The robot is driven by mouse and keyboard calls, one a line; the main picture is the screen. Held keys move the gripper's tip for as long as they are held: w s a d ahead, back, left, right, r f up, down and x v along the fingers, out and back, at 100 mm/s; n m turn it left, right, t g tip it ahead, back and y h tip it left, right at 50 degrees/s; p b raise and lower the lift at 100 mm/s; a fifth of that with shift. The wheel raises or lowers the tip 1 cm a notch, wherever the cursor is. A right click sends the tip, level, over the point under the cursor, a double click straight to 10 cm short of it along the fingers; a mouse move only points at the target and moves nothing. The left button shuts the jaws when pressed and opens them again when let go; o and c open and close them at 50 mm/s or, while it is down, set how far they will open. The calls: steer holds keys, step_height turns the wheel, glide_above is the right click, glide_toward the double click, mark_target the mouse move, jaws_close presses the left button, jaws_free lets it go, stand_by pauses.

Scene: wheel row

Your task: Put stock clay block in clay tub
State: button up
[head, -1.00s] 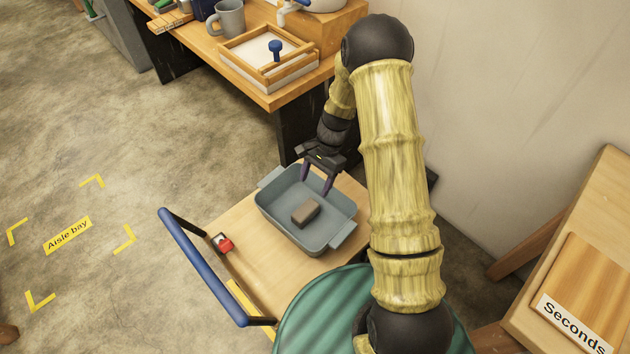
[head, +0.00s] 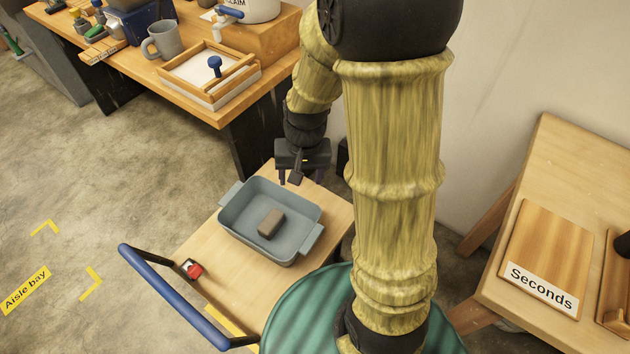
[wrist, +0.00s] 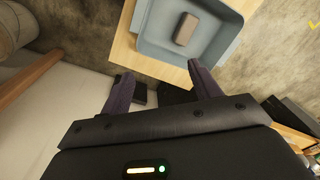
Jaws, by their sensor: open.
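The clay block (head: 271,223) is a small grey-brown brick lying on the floor of the clay tub (head: 243,241). The tub is a blue-grey open tray with a tab handle at each end, standing on the wooden cart top. In the wrist view the block (wrist: 186,29) also lies inside the tub (wrist: 228,27). My gripper (head: 290,180) is beyond the tub's far edge in the head view, apart from the block. In the wrist view its fingers (wrist: 160,90) are spread with nothing between them.
The cart (head: 205,250) has a blue handle (head: 172,297) and a red button (head: 192,269). A workbench (head: 225,108) with a framed tray (head: 207,79) and mug (head: 163,40) stands behind. A "Seconds" board (head: 548,262) lies on a table at right.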

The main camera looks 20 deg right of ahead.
steer(key=s+d+r+n+t, duration=0.1)
steer(key=s+r+n, duration=0.2)
steer(key=s+r, duration=0.1)
steer(key=shift+s+d+t+h, duration=0.15)
steer(key=shift+s+t+h, duration=0.2)
steer(key=shift+s, duration=0.55)
